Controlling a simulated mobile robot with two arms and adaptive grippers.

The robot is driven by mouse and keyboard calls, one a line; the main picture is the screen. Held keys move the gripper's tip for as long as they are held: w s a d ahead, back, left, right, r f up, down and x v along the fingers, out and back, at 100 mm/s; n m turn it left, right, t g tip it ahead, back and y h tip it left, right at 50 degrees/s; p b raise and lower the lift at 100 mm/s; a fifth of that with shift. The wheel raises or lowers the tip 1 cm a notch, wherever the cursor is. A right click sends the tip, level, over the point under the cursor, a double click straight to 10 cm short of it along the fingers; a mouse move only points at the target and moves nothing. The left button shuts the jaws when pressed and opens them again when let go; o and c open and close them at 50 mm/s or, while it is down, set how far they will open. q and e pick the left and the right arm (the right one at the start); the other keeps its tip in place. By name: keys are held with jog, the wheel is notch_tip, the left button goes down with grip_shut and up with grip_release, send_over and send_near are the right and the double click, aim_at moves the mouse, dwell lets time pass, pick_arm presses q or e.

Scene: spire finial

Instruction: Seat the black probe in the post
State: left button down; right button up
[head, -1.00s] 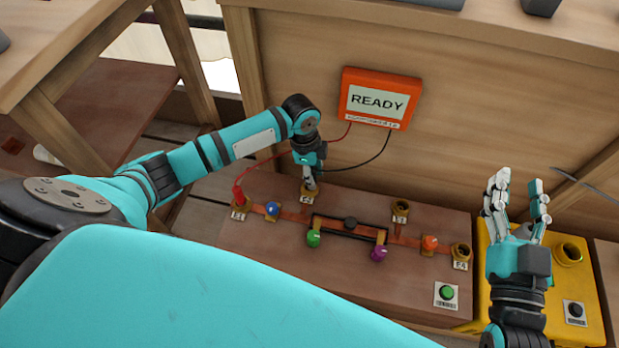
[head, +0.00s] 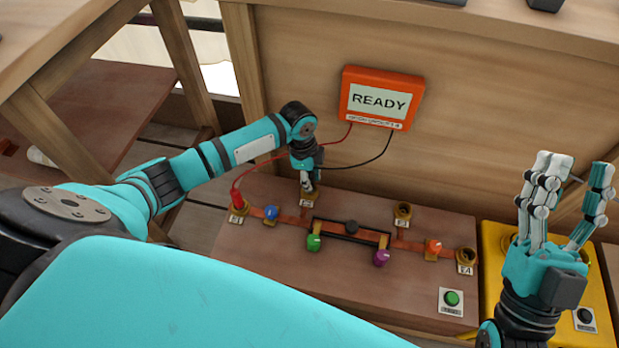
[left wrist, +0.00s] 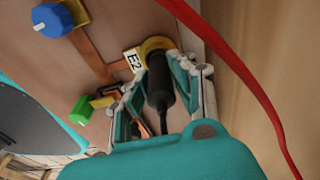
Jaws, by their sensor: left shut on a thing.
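The black probe (left wrist: 160,82) is held between the fingers of my left gripper (left wrist: 160,70). Its front end meets the brass post (left wrist: 152,44) labelled E2; how deep it sits is hidden. In the head view my left gripper (head: 308,186) is right over the E2 post (head: 311,202) and hides most of the probe. The meter (head: 380,98) on the panel reads READY, with a red and a black lead. My right gripper (head: 578,165) is open and empty, raised over the yellow box at the right.
The red probe (head: 236,196) stands in the E1 post. The brown board (head: 265,275) carries blue, green, purple and orange knobs, brass posts E3 (head: 402,211) and E4 (head: 466,256), and a green button (head: 451,298). The red lead (left wrist: 240,70) runs close beside my left gripper.

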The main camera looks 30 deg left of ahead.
pick_arm(q)
jog(key=shift+f, duration=0.15)
jog(key=shift+f, duration=0.15)
jog(key=c, duration=1.1)
grip_release()
